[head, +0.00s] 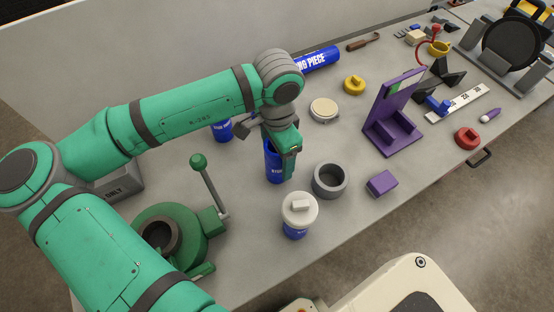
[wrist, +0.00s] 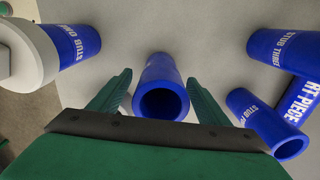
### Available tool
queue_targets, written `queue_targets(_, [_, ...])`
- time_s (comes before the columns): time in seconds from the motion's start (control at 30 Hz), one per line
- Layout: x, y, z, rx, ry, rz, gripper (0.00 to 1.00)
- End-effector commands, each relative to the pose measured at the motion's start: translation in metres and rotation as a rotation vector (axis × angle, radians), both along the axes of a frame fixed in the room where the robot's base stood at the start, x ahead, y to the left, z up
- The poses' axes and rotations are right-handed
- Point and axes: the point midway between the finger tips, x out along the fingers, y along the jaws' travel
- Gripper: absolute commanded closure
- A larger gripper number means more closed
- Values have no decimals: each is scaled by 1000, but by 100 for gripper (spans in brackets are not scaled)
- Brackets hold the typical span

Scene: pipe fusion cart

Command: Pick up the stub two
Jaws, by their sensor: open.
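A blue open-topped tube (head: 273,165) stands upright on the bench under my gripper (head: 285,158). Its label is mostly covered in the head view, so I cannot read whether it is stub two. In the wrist view the same tube (wrist: 160,72) lies centred between my two green fingers (wrist: 158,80), with its hollow end facing the camera and no label showing. The fingers are spread, one on each side of it, with visible gaps. Stub three (wrist: 280,46) is at the upper right.
The white-capped tube (head: 299,212) and a grey ring (head: 330,181) stand close to the gripper. A green clamp machine (head: 185,232) is at the left. Another blue tube (head: 221,131) is behind my arm. A purple stand (head: 390,125) and purple block (head: 382,183) are to the right.

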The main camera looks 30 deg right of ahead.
Motion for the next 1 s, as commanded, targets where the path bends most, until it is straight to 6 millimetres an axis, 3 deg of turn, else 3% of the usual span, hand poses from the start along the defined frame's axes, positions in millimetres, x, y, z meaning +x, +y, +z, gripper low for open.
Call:
queue_targets(0.17, [-1, 0, -17, 0, 1, 0, 30])
queue_targets(0.4, [-1, -1, -19, -1, 0, -3, 30])
queue_targets(0.43, [-1, -2, -19, -1, 0, -3, 32])
queue_targets(0.63, [-3, -6, -19, -1, 0, -13, 80])
queue_targets(1.0, [-1, -2, -11, -1, -2, -3, 79])
